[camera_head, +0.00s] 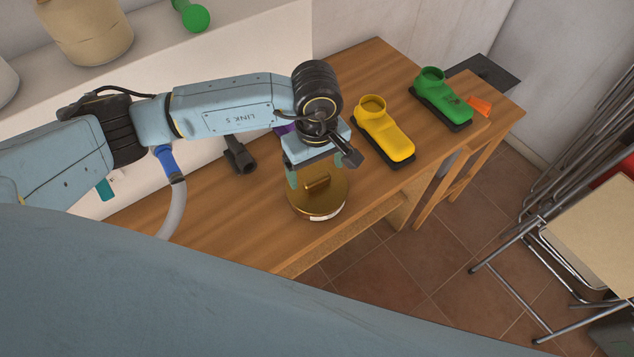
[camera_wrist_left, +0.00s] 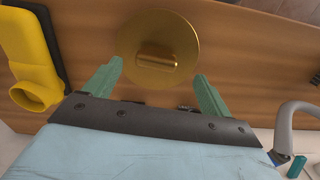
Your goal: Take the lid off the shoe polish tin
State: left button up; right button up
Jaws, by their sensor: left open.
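The shoe polish tin (camera_head: 325,217) stands on the wooden bench near its front edge. Its round gold lid (camera_head: 313,205) is on top and has a raised bar handle (camera_head: 317,184) across the middle. The lid and handle also show in the left wrist view (camera_wrist_left: 180,33). My left gripper (camera_wrist_left: 158,72) is open and empty, with its green fingers spread on either side of the handle's line, near the lid's edge. In the head view it hangs over the back of the tin and hides part of it. My right gripper is not in view.
A yellow boot-shaped object (camera_head: 386,136) and a green one (camera_head: 441,100) stand on the bench to the right. A dark pipe-like object (camera_head: 240,156) and a grey hose (camera_head: 173,209) lie to the left. Folding chairs (camera_head: 590,230) stand at the right.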

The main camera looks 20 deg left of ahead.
aim_at(317, 178)
pick_arm(q)
jog(key=f, duration=0.4)
jog(key=shift+w+f+p, duration=0.25)
jog(key=shift+w+p, duration=0.05)
jog(key=shift+p, duration=0.1)
jog(key=c, duration=1)
jog(key=shift+c, duration=0.2)
